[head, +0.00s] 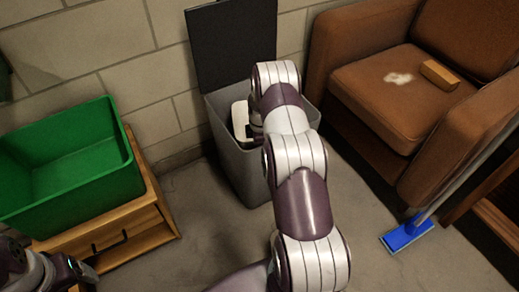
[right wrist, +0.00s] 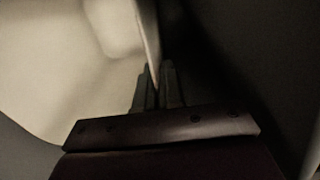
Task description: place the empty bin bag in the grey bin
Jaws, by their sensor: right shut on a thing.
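The grey bin (head: 243,172) stands against the wall with its dark lid (head: 233,45) raised. My right arm reaches over its rim and down into it. A white item (head: 240,119), which looks like the empty bin bag, is inside the bin's opening, beside my right wrist. In the right wrist view, my right gripper (right wrist: 158,84) is shut on the thin edge of this pale bag (right wrist: 60,60). My right fingertips are hidden by the arm in the head view.
A green crate (head: 128,150) sits on a wooden drawer cabinet (head: 150,225) to the left. A brown armchair (head: 375,95) with a yellow-brown block (head: 439,75) and a pale stain is at the right. A blue mop head (head: 406,235) lies on the floor. Floor between cabinet and bin is clear.

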